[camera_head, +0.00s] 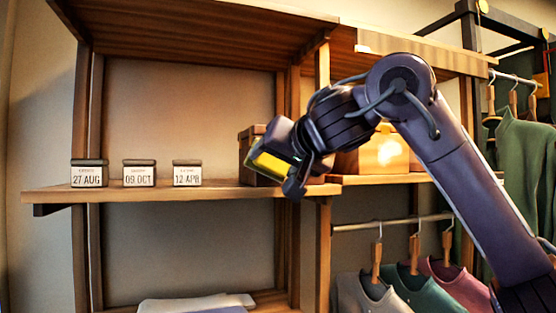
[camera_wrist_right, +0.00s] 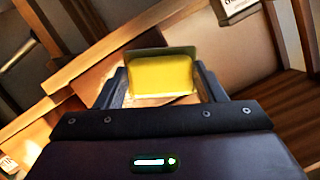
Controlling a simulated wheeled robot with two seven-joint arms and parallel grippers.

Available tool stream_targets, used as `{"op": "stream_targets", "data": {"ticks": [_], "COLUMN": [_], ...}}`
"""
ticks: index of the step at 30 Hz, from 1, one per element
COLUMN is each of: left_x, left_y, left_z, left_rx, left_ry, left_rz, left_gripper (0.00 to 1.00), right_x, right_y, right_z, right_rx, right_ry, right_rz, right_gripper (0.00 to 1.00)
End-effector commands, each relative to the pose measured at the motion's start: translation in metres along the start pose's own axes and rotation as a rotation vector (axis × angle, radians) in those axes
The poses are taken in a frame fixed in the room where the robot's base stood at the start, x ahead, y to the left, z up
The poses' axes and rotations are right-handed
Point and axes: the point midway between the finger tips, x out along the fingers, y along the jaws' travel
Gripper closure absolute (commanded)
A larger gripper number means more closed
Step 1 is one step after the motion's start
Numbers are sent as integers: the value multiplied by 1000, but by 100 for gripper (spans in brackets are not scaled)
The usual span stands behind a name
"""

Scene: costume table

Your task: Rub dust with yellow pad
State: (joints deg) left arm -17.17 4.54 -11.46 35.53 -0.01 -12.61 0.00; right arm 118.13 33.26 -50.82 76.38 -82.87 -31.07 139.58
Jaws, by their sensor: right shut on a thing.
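The yellow pad (camera_head: 271,165) shows in the head view at the end of my right arm, in front of a wooden box at the right end of the shelf. My right gripper (camera_head: 276,170) is shut on it. In the right wrist view the yellow pad (camera_wrist_right: 162,75) sits between the two fingers of the right gripper (camera_wrist_right: 162,88), with a dark green layer along its far edge. I cannot make out any dust in either view. My left gripper is not in view.
A wooden shelf (camera_head: 120,192) holds three date blocks (camera_head: 88,174) at left. A wooden box (camera_head: 256,142) is behind the gripper, and another box (camera_head: 384,156) stands further right. Shirts (camera_head: 440,285) hang below and at right. The shelf between the blocks and gripper is clear.

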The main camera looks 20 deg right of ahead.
Motion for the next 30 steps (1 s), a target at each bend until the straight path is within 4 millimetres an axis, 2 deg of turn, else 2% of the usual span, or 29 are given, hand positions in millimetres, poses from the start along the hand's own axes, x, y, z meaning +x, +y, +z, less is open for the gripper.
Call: {"op": "stream_targets", "data": {"ticks": [23,30], "left_x": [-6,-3], "left_y": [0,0], "left_z": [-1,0], "left_rx": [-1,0], "left_ry": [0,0], "left_rz": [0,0], "left_gripper": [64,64], "right_x": [13,11], "right_y": [0,14], "right_z": [-4,-9], "right_rx": [1,3], "right_ry": [1,1], "right_rz": [-1,0], "right_gripper": [55,55]}}
